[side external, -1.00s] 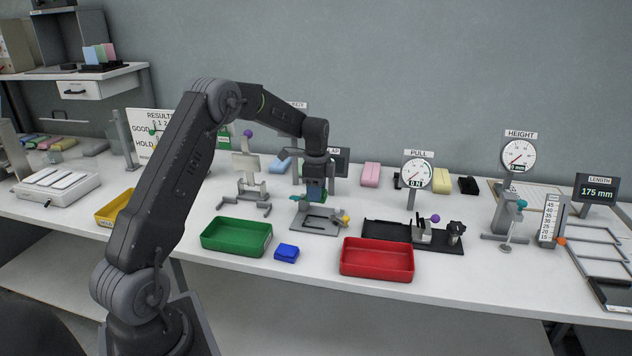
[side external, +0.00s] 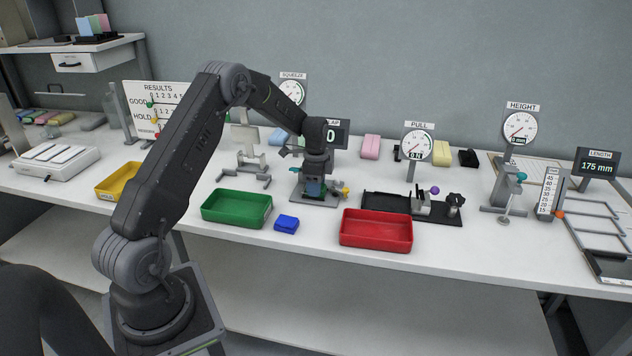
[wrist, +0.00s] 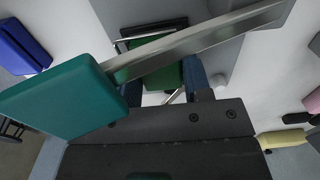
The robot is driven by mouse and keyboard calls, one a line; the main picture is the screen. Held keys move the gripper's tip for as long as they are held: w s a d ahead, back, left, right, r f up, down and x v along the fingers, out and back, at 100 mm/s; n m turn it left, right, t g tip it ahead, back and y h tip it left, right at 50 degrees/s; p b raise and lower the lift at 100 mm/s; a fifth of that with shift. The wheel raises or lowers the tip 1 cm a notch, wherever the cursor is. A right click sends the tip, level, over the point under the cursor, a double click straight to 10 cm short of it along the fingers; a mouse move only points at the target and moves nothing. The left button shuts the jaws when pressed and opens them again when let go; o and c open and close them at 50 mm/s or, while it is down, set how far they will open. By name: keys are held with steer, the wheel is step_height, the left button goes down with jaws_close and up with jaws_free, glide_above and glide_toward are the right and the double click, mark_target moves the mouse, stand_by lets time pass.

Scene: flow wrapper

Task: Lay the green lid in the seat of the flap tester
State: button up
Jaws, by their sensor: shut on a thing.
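My gripper (side external: 314,188) is low over this plate. In the wrist view, my gripper's blue fingertips (wrist: 165,80) are shut on the green lid (wrist: 163,78), with a black frame (wrist: 150,30) of the tester close by it. I cannot tell whether the lid touches the seat. A teal paddle (wrist: 62,98) on a metal bar (wrist: 200,38) crosses the wrist view in front of the lid and hides part of it.
A green tray (side external: 236,222) stands to the left front and a red tray (side external: 376,246) to the right front. A blue block (side external: 286,223) lies between them. The pull gauge's black base (side external: 385,203) is close to the right. A display (side external: 336,133) stands behind.

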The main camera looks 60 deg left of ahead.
steer(key=o, duration=1)
steer(key=shift+c, duration=0.2)
step_height(320, 180, up, 14)
steer(key=s+d+r+n+t, duration=0.1)
steer(key=s+d+r+n, duration=0.15)
steer(key=d+r, duration=0.55)
steer(key=s+d+r+n+t, duration=0.2)
steer(key=s+d+r, duration=0.2)
steer(key=s+d, duration=0.4)
steer(key=s+d+f+n+t, duration=0.1)
steer(key=s+d+n, duration=0.1)
steer(key=s+d, duration=0.4)
steer(key=s+d+f+n+t, duration=0.1)
steer(key=s+d+n, duration=0.1)
steer(key=s+d, duration=0.4)
steer(key=s, duration=0.4)
steer(key=shift+t, duration=0.3)
